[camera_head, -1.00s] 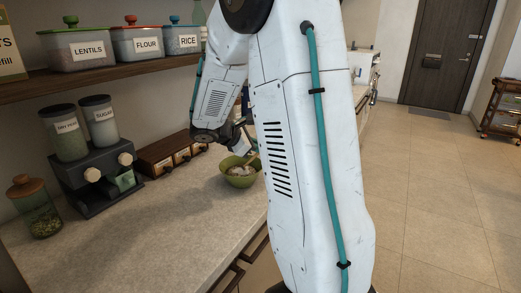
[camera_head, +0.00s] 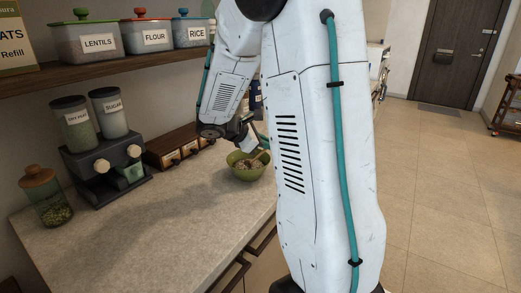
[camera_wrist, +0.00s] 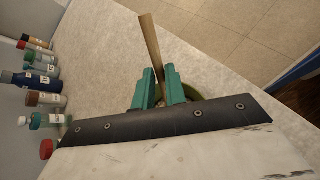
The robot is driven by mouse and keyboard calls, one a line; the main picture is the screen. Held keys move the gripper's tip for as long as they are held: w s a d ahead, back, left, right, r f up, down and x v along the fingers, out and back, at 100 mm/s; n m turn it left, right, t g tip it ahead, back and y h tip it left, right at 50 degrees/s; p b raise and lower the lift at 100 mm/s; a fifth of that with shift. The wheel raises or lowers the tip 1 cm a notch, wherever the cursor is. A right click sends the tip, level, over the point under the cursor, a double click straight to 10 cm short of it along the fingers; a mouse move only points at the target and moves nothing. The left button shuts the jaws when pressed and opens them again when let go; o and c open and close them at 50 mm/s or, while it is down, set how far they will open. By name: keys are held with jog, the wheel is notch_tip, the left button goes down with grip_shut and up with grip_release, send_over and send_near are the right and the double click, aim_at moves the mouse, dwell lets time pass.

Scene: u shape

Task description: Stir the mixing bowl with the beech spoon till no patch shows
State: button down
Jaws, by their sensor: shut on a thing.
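The green mixing bowl (camera_head: 248,174) stands on the counter beside my arm in the head view, with a pale, speckled mix in it. In the wrist view only a bit of the bowl's rim (camera_wrist: 190,92) shows behind the fingers. The beech spoon (camera_head: 258,157) leans in the bowl in the head view; its wooden handle (camera_wrist: 151,45) rises past the green fingers in the wrist view. My gripper (camera_wrist: 160,90) is shut on the spoon. The spoon's lower end and most of the mix are hidden in the wrist view.
A twin dispenser (camera_head: 103,162), a lidded jar (camera_head: 46,199) and a wooden drawer box (camera_head: 172,147) stand left of the bowl. Several bottles (camera_wrist: 38,80) line the counter's left in the wrist view. The front counter (camera_head: 150,235) is clear.

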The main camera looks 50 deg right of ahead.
notch_tip(320, 180, up, 11)
jog(key=shift+f, duration=0.15)
dwell(0.9)
jog(key=shift+d, duration=0.1)
dwell(0.4)
